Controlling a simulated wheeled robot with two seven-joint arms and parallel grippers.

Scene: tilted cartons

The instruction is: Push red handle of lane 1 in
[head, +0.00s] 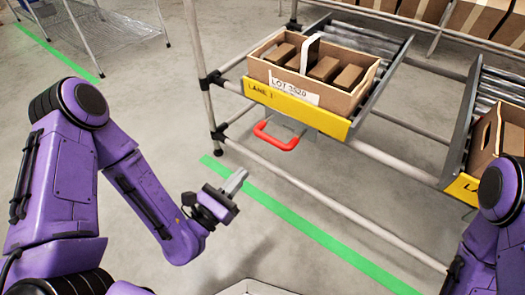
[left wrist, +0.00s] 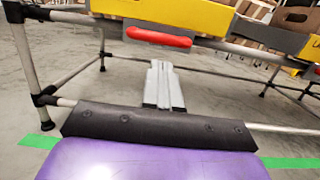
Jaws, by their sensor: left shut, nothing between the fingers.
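The red handle (head: 275,137) hangs below the yellow front plate marked LANE 1 (head: 295,109) in the head view. In the left wrist view the red handle (left wrist: 158,38) lies above and beyond my fingertips, under the yellow plate (left wrist: 180,14). My left gripper (head: 236,180) is shut and empty, below and to the left of the handle in the head view, with a visible gap between them. Its closed fingers also show in the left wrist view (left wrist: 162,70). My right gripper is not in view; only part of my right arm shows at the right edge.
A carton (head: 345,92) labelled LOT with brown boxes sits tilted on lane 1's rollers. A second lane with a carton (head: 507,135) stands at right. Rack posts and a low front rail (head: 315,200) frame the space below. A green floor line (head: 330,240) runs in front.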

